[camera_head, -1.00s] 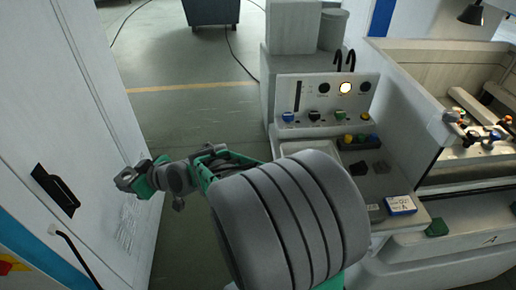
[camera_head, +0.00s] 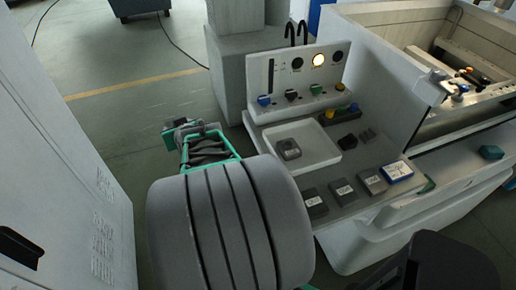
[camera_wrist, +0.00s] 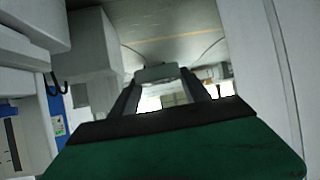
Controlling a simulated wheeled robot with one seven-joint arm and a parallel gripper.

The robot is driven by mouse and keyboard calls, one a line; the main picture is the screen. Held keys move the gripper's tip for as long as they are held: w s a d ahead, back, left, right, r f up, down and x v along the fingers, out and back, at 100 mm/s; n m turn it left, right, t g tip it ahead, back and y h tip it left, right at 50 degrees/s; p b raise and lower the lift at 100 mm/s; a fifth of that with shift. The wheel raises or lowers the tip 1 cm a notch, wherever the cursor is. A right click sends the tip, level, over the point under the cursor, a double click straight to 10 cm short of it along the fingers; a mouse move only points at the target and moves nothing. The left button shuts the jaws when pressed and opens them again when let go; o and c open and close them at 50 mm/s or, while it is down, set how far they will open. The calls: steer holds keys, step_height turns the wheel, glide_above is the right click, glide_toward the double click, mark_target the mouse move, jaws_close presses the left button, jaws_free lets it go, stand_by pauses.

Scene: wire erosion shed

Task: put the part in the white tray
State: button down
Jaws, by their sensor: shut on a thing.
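The white tray (camera_head: 325,155) lies on the machine's ledge, below the control panel. A grey block (camera_head: 288,149) sits in its left part. My gripper (camera_wrist: 157,82) shows in the wrist view with its two dark fingers shut on a small grey part (camera_wrist: 157,73) at their tips. In the head view my gripper (camera_head: 180,134) is left of the tray and apart from it, over the floor side. The held part cannot be made out there.
Several labelled grey blocks (camera_head: 343,191) and a blue-and-white box (camera_head: 398,173) line the ledge's front. Dark pieces (camera_head: 348,142) lie right of the tray. The control panel (camera_head: 305,78) rises behind it. A white cabinet (camera_head: 65,170) stands at left; floor is clear between.

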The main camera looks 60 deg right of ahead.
steer(key=s+d+r+m+g+h+b, duration=0.1)
steer(key=s+d+m+g+h, duration=0.3)
steer(key=s+d, duration=0.45)
steer(key=s+d+r+m+g+h+b, duration=0.2)
steer(key=s+d+m+g, duration=0.3)
steer(key=s, duration=0.7)
steer(key=s+a+r+m+g+y+b, duration=0.15)
steer(key=s+m+g, duration=0.4)
steer(key=s, duration=0.75)
steer(key=s+r+m+g+y+b, duration=0.15)
steer(key=s+r+m+g, duration=0.35)
steer(key=s, duration=0.7)
steer(key=p, duration=0.2)
glide_above(306, 146)
steer(key=shift+m+t, duration=0.35)
steer(key=shift+t, duration=0.1)
step_height(306, 146, down, 12)
steer(key=shift+r, duration=0.1)
step_height(306, 146, down, 3)
steer(key=shift+r, duration=0.15)
steer(key=shift+f, duration=0.25)
steer(key=shift+f, duration=0.1)
